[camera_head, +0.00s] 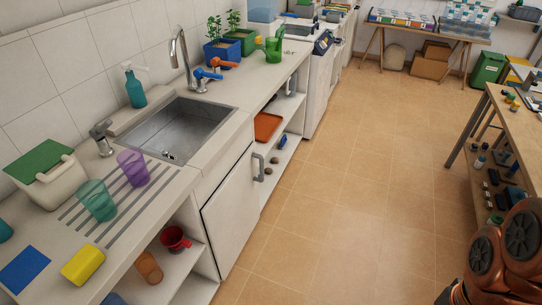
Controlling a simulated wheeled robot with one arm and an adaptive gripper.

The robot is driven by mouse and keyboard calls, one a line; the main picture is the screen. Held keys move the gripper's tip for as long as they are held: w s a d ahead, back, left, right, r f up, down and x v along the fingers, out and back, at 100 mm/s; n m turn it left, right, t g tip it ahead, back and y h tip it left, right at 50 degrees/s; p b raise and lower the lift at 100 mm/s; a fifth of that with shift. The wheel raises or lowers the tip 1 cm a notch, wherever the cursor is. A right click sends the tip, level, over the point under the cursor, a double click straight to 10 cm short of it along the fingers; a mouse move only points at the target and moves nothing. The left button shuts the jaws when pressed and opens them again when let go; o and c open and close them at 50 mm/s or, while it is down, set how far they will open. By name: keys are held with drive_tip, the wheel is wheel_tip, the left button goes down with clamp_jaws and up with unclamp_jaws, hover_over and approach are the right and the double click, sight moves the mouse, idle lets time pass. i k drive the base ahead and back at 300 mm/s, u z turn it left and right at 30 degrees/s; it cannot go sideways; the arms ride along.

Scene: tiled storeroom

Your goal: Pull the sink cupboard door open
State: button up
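The sink cupboard door (232,208) is a white panel below the counter, under the steel sink (178,129). It looks shut, with a dark gap line along its top and left edges. A grey bar handle (258,167) stands upright near the door's right edge, close to the top. My gripper is not in view. Only orange-brown links of my arm show at the lower right, well apart from the door and handle.
Open shelves flank the cupboard, with a red mug (174,239) on the left and an orange tray (267,127) on the right. The tiled floor (335,200) before the door is clear. A wooden workbench (519,133) stands at right.

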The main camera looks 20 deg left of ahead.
sight(230, 216)
drive_tip(key=i, duration=1.35)
drive_tip(key=u, duration=2.45)
